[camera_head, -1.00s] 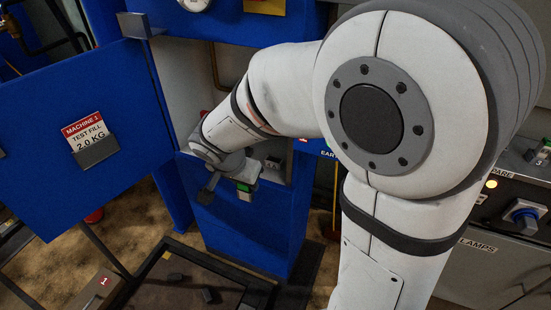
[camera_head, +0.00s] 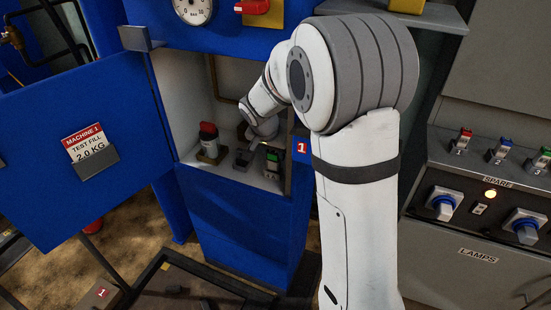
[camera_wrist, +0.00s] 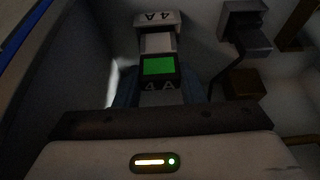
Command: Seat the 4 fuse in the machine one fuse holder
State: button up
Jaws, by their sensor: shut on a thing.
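The 4 A fuse (camera_wrist: 158,66) has a green band and pale parts. In the wrist view it is between the fingers of my gripper (camera_wrist: 160,98), which is shut on it. In the head view the green and dark fuse (camera_head: 273,160) is inside machine one's open compartment, at the right. My gripper (camera_head: 266,144) is beside it, partly hidden by my wrist. The holder's contacts are not clearly seen, so I cannot tell whether the fuse is in them.
A dark grey block (camera_head: 243,157) is left of the fuse. The compartment's walls are close around my wrist. The blue door (camera_head: 120,110) is swung open at left. A lamp panel (camera_head: 485,190) is at right.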

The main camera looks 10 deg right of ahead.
jog(key=shift+s+f, duration=0.1)
jog(key=shift+f, duration=1.1)
jog(key=shift+f+b, duration=0.2)
jog(key=shift+b, duration=0.2)
jog(key=o, duration=1)
jog(key=shift+r, duration=0.15)
jog(key=shift+a+r+p, duration=0.1)
jog(key=shift+r+p, duration=0.15)
jog(key=shift+p, duration=0.15)
jog(key=p+v, duration=0.2)
jog(key=v, duration=0.9)
jog(key=shift+s+r, duration=0.15)
jog(key=shift+r, duration=0.15)
